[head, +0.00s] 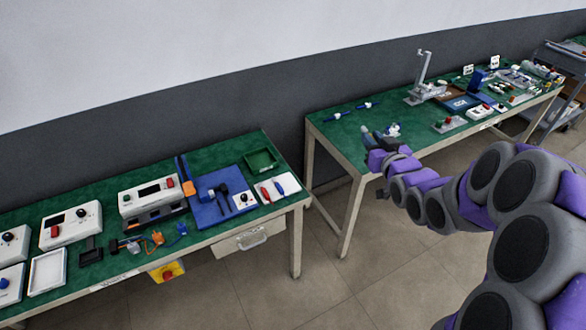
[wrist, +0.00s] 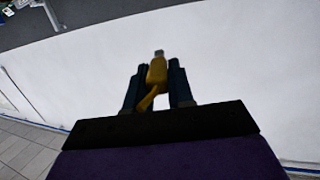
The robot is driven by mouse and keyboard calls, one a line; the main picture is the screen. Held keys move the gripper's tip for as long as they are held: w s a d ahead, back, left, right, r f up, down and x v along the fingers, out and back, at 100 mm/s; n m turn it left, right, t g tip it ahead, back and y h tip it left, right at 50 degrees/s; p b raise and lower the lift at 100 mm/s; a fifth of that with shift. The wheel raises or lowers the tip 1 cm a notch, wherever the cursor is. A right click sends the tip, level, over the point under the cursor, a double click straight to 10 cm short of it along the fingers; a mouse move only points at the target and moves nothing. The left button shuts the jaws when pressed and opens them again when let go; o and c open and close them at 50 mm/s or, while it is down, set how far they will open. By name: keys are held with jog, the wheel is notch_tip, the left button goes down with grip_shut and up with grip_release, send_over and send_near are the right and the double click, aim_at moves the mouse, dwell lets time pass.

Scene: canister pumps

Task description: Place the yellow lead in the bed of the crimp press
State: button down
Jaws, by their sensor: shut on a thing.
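In the wrist view my gripper (wrist: 158,90) is shut on the yellow lead (wrist: 157,73). The lead sits between the two dark fingers, with a short grey tip at its far end and a yellow piece angling down to the left. In the head view my gripper (head: 369,134) shows small near the front left of the right-hand bench; the lead cannot be made out there. I cannot tell for sure which device is the crimp press. A tall grey lever stand (head: 421,82) is on the right-hand bench, and a blue plate with a black handle (head: 222,194) is on the left-hand bench.
The right-hand green bench (head: 340,137) also carries blue-and-white leads (head: 367,105), a blue upright block (head: 478,82) and small parts. The left-hand green bench (head: 110,200) holds several boxes and tools. A floor gap separates the benches. A grey cart (head: 560,60) stands far right.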

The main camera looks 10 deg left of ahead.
jog(key=w+a+f+n+y, duration=0.1)
jog(key=w+a+f, duration=0.1)
jog(key=f, duration=0.8)
jog(key=w+a+f+n+g+y, duration=0.1)
jog(key=a+f, duration=0.4)
jog(key=f, duration=0.6)
jog(key=w+a+f+n+g+y, duration=0.1)
jog(key=w+a+f+y, duration=0.1)
jog(key=f, duration=0.9)
jog(key=shift+x, duration=1.1)
jog(key=shift+a, duration=0.2)
jog(key=b, duration=0.4)
send_over(293, 185)
jog(key=shift+s+d+f, duration=0.15)
jog(key=shift+s+f, duration=0.05)
jog(key=shift+f, duration=0.2)
jog(key=shift+s+d+f, duration=0.1)
jog(key=shift+s+f, duration=0.05)
jog(key=shift+f, duration=0.25)
jog(key=f, duration=0.3)
jog(key=shift+w+a+f+b, duration=0.1)
jog(key=shift+w+a+b, duration=0.15)
jog(key=shift+w+b, duration=0.05)
